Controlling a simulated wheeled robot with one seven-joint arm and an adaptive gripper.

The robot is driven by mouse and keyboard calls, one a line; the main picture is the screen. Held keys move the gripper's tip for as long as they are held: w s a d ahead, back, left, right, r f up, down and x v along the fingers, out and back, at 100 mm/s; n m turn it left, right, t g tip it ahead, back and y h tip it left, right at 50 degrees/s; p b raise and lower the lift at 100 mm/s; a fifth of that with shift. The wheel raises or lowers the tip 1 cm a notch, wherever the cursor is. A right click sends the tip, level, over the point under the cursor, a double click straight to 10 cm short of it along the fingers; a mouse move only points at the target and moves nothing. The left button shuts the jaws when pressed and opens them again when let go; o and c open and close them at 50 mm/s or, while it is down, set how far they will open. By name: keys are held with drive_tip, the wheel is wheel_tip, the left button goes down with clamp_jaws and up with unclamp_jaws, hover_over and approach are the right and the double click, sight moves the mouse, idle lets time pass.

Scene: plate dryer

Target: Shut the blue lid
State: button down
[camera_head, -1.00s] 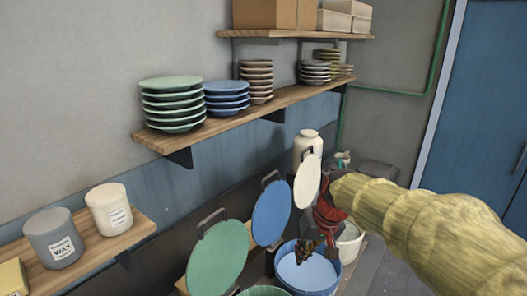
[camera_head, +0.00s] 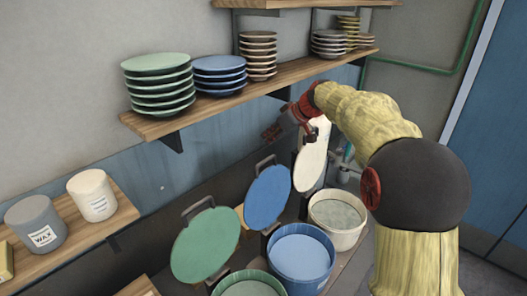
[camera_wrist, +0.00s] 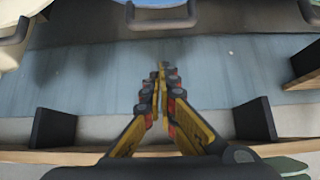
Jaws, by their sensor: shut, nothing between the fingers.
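The blue lid (camera_head: 268,198) stands open, tilted up behind the blue pot (camera_head: 302,255), whose top is uncovered. Its dark handle (camera_head: 265,163) sticks up at the lid's upper back. My gripper (camera_head: 271,132) is shut and empty, above the blue lid and apart from it, near the wall. In the wrist view my closed fingers (camera_wrist: 163,70) point toward the wall, and a grey handle (camera_wrist: 162,16), apparently the blue lid's, shows at the top edge, clear of the fingertips.
An open green lid (camera_head: 206,244) stands left of the blue one, over a green pot (camera_head: 248,284). An open cream lid (camera_head: 312,155) and cream pot (camera_head: 338,215) are on the right. The plate shelf (camera_head: 230,103) runs close behind my gripper.

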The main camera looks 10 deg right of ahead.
drive_tip(key=shift+w+f, duration=0.3)
drive_tip(key=shift+f, duration=0.1)
wheel_tip(320, 180, down, 7)
drive_tip(key=w+a+p, duration=0.1)
drive_tip(key=w+p, duration=0.1)
drive_tip(key=p, duration=0.1)
drive_tip(key=shift+a, duration=0.2)
drive_tip(key=shift+s, duration=0.15)
drive_tip(key=shift+d+b, duration=0.15)
drive_tip(key=shift+b, duration=0.3)
